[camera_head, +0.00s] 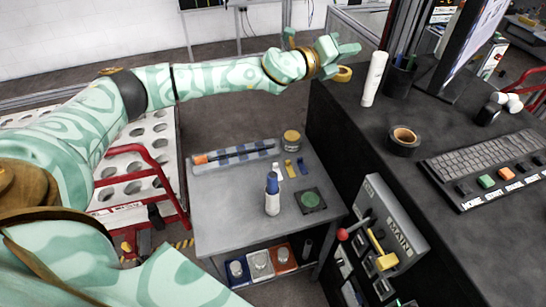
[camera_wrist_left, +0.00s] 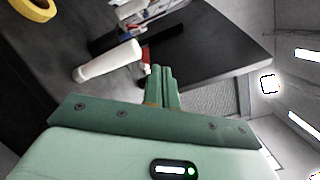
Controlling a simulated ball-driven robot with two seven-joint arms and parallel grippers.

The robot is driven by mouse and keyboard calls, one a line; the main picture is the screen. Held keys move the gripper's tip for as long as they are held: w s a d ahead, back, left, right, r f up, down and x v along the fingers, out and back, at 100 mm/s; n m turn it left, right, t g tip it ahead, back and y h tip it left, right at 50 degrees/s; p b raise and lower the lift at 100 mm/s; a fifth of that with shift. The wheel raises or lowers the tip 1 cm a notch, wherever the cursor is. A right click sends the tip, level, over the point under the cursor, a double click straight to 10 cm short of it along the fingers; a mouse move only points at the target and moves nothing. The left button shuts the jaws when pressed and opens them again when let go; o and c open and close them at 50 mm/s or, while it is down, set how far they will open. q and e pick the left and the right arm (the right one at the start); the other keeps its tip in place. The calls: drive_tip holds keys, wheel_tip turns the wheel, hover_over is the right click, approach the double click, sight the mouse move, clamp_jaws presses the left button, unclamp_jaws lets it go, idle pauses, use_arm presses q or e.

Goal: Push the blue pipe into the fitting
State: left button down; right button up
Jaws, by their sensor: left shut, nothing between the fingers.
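I cannot make out a blue pipe or its fitting for certain in either view. My left gripper (camera_head: 347,48) is stretched out above the far edge of the dark desk, at the top middle of the head view. In the left wrist view its green fingers (camera_wrist_left: 158,69) are together with nothing between them. A white cylinder (camera_head: 374,79) stands on the desk to the right of the gripper; it also shows in the left wrist view (camera_wrist_left: 107,60). My right gripper is not in view.
A grey cart (camera_head: 230,218) holds a light blue tray (camera_head: 208,165), a blue-and-white bottle (camera_head: 272,197) and a green round pad (camera_head: 311,200). A red rail (camera_head: 165,180) stands left.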

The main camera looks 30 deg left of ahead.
use_arm(q)
drive_tip(key=s+d+f+m+g+h, duration=0.3)
drive_tip(key=s+d+f+m+g, duration=0.25)
drive_tip(key=m, duration=0.55)
drive_tip(key=m+g+y+b, duration=0.1)
drive_tip(key=m+g+y, duration=1)
drive_tip(key=m, duration=0.7)
hover_over(272, 175)
drive_tip(key=shift+t+y, duration=0.3)
drive_tip(key=shift+t, duration=0.05)
drive_tip(key=f, duration=1.7)
drive_tip(key=shift+w, duration=0.2)
drive_tip(key=shift+s, duration=0.15)
drive_tip(key=shift+m, duration=0.3)
wheel_tip(272, 175, down, 6)
drive_tip(key=b, duration=0.6)
drive_tip(key=shift+f+b, duration=0.1)
drive_tip(key=shift+b, duration=0.2)
